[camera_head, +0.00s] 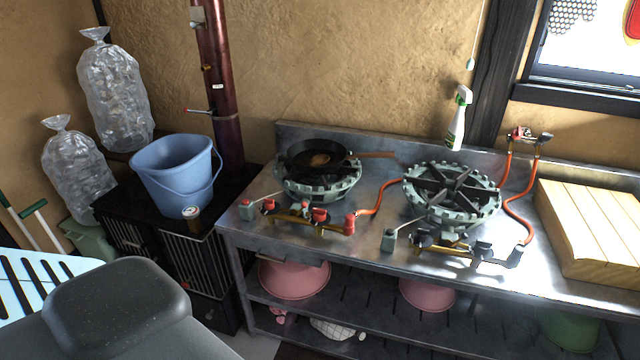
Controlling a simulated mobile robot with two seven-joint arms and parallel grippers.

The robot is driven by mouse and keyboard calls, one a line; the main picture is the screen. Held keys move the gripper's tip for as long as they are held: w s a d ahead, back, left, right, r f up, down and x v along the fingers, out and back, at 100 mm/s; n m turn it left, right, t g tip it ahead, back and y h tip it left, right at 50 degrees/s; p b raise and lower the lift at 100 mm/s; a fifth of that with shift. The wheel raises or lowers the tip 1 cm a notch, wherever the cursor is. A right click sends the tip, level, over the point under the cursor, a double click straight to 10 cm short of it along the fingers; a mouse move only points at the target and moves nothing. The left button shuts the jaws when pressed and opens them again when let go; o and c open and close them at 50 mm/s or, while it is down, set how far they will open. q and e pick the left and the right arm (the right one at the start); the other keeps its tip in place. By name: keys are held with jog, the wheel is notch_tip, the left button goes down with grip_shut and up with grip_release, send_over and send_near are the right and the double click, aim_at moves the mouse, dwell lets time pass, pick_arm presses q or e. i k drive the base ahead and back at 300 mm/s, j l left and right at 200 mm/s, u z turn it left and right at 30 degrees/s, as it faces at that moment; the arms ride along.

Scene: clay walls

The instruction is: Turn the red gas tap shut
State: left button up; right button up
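A gas fitting with two outlets stands at the back right of the steel counter. A red tap (518,134) is on its left outlet and a dark tap (544,138) on its right; the handle positions are too small to tell. Orange-red hoses (508,172) run from the fitting to the burners. The left burner (318,182) carries a black pan (312,158) and has red knobs (318,214) on its front pipe. The right burner (452,192) is bare, with dark knobs (424,240). Neither of my grippers is in view.
A wooden slatted board (592,230) lies right of the hoses. A spray bottle (457,120) is behind the right burner. A blue bucket (172,172) stands on the dark cabinet at left. Pink bowls (292,280) sit on the shelf below. A dark window frame is above right.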

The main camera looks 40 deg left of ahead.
aim_at(517, 133)
jog(key=i+l+z, duration=0.25)
jog(key=i+l, duration=0.2)
jog(key=i+l+z, duration=0.2)
jog(key=i+l, duration=0.2)
jog(key=i+l+z, duration=0.25)
jog(key=i, duration=0.25)
